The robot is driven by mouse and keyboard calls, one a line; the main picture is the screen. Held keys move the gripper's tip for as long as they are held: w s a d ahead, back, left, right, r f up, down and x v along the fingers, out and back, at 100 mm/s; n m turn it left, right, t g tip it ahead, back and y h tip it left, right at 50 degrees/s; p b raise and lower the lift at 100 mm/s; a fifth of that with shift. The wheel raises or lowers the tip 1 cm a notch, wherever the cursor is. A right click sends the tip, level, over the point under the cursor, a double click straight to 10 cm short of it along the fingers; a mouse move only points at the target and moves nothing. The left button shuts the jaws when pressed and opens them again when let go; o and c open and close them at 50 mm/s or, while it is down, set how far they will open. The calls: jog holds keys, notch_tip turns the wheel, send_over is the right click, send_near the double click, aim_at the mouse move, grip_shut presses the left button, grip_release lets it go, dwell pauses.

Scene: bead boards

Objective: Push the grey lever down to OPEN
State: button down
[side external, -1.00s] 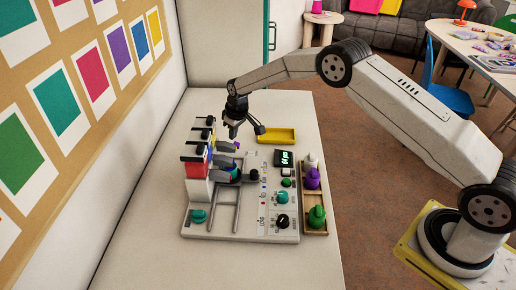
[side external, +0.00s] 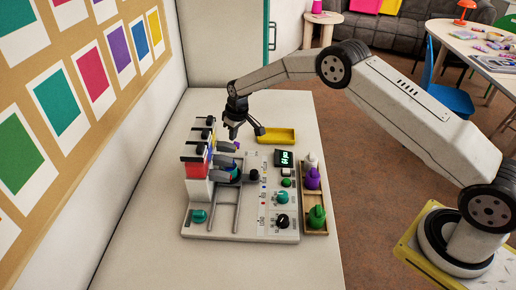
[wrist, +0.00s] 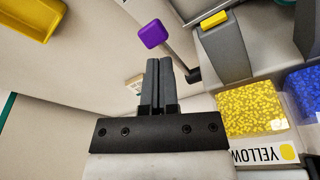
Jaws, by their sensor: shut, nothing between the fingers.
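My gripper (side external: 232,134) is shut and empty above the far end of the bead board (side external: 212,235). In the wrist view the gripper's closed fingers (wrist: 159,66) point toward a dark rod lever (wrist: 180,58) with a purple square knob (wrist: 152,34). The fingers look apart from the lever, close to its left side. The knob also shows in the side view (side external: 237,144), just below the gripper. I cannot make out an OPEN mark or tell for sure which part is the grey lever.
A hopper of yellow beads (wrist: 255,112) and a grey chute (wrist: 226,50) stand right of the fingers. A yellow tray (side external: 277,135) lies behind the board. A wooden rack (side external: 313,198) with coloured pegs stands at its right. The near table is clear.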

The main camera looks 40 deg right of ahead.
jog(key=w+v, duration=0.1)
jog(key=v, duration=0.7)
jog(key=shift+w+a+r, duration=0.2)
jog(key=shift+w+r, duration=0.15)
jog(key=shift+r, duration=0.15)
dwell(0.4)
dwell(0.3)
jog(key=s+d+r+m, duration=0.1)
jog(key=s, duration=1.6)
jog(key=s+d+r+m, duration=0.1)
jog(key=s+r+m, duration=0.1)
jog(key=s, duration=1.6)
jog(key=shift+s+h, duration=0.2)
jog(key=shift+h, duration=0.1)
jog(key=shift+w, duration=0.15)
